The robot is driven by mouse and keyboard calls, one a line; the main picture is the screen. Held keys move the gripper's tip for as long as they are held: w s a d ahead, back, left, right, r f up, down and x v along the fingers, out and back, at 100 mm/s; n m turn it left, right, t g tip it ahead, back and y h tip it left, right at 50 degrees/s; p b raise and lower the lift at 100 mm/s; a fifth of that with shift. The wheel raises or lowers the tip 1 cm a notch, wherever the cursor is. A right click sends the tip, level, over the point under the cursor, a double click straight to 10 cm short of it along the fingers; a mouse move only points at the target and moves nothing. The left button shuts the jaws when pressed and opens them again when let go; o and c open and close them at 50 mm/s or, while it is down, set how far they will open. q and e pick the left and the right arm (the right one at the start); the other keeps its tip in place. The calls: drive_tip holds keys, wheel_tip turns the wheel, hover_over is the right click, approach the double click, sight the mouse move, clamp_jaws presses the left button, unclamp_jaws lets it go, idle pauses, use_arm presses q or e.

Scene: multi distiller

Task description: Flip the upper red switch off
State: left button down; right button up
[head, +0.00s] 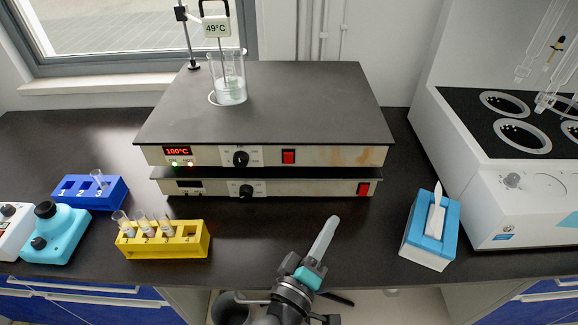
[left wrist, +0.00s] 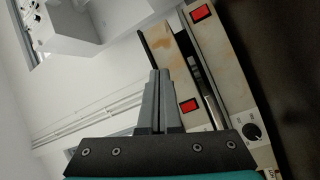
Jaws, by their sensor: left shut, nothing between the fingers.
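The upper hotplate (head: 265,110) has a front panel with a lit display reading 100°C, small green and orange lights, a black knob (head: 241,158) and the upper red switch (head: 288,157). In the left wrist view the upper red switch (left wrist: 188,105) shows just right of my fingers. The lower red switch (head: 363,189) is on the lower unit, further right; it also shows in the wrist view (left wrist: 201,12). My left gripper (head: 331,222) is shut and empty, in front of the units and apart from the switch. My right gripper is not in view.
A beaker (head: 228,85) with a thermometer reading 49°C stands on the upper hotplate. Blue (head: 92,193) and yellow (head: 165,241) tube racks are at the left. A tissue box (head: 430,232) and a white bath unit (head: 520,200) are at the right. The bench between is clear.

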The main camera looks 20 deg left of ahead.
sight(289, 157)
use_arm(q)
drive_tip(key=a+n+y, duration=0.7)
drive_tip(key=n+y, duration=0.2)
drive_tip(key=n, duration=0.1)
drive_tip(key=shift+s+a+f+n+y, duration=0.15)
drive_tip(key=shift+s+a+n+y, duration=0.15)
drive_tip(key=shift+s, duration=0.1)
drive_tip(key=x, duration=1.4)
drive_tip(key=shift+d+r, duration=0.1)
drive_tip(key=shift+r, duration=0.15)
